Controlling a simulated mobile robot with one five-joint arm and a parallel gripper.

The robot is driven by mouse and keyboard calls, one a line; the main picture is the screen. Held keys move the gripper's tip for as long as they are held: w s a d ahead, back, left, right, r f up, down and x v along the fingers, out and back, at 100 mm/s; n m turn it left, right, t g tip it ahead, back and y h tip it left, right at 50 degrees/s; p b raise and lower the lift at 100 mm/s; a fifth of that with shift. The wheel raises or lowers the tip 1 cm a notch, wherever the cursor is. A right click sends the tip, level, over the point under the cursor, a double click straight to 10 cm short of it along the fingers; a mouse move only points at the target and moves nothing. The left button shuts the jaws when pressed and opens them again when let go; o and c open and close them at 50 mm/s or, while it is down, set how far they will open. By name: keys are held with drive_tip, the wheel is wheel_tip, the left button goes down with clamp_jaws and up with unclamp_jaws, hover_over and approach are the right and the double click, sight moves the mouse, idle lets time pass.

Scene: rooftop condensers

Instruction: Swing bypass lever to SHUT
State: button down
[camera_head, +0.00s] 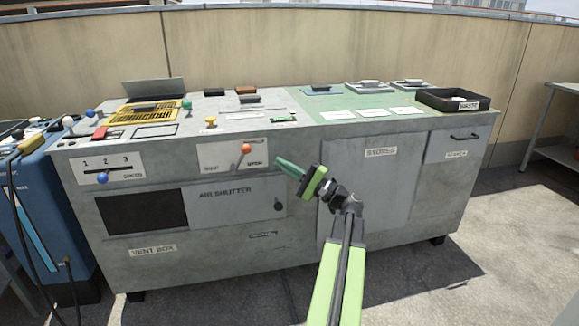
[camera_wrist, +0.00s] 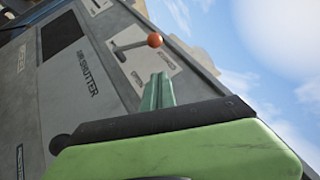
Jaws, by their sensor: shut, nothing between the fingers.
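The lever with an orange ball knob (camera_head: 245,148) is mounted on a white plate (camera_head: 222,157) on the front of the grey cabinet. In the wrist view the orange knob (camera_wrist: 155,40) sits at the end of a grey lever arm (camera_wrist: 130,46) that points out over the plate. The plate's lettering is too small to read surely. My gripper (camera_head: 281,163) has its green fingers together, a little right of the knob and apart from it. In the wrist view the closed fingers (camera_wrist: 157,92) point toward the plate, just below the knob.
The cabinet has a blue-knob slider (camera_head: 102,178), an air shutter panel (camera_head: 235,202) and a stores door (camera_head: 372,185). A blue unit (camera_head: 50,210) stands at left.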

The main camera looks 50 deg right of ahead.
drive_tip(key=p+x, duration=0.1)
drive_tip(key=x, duration=0.3)
drive_tip(key=shift+r, duration=0.25)
drive_tip(key=shift+w+a+r+p, duration=0.25)
drive_tip(key=shift+w+a+p, duration=0.1)
drive_tip(key=shift+a, duration=0.2)
drive_tip(key=shift+w+a+r+p, duration=0.25)
drive_tip(key=shift+a+r+p, duration=0.1)
drive_tip(key=shift+a, duration=0.2)
drive_tip(key=shift+w+a+r, duration=0.15)
drive_tip(key=shift+w+a, duration=0.25)
drive_tip(key=shift+a, duration=0.15)
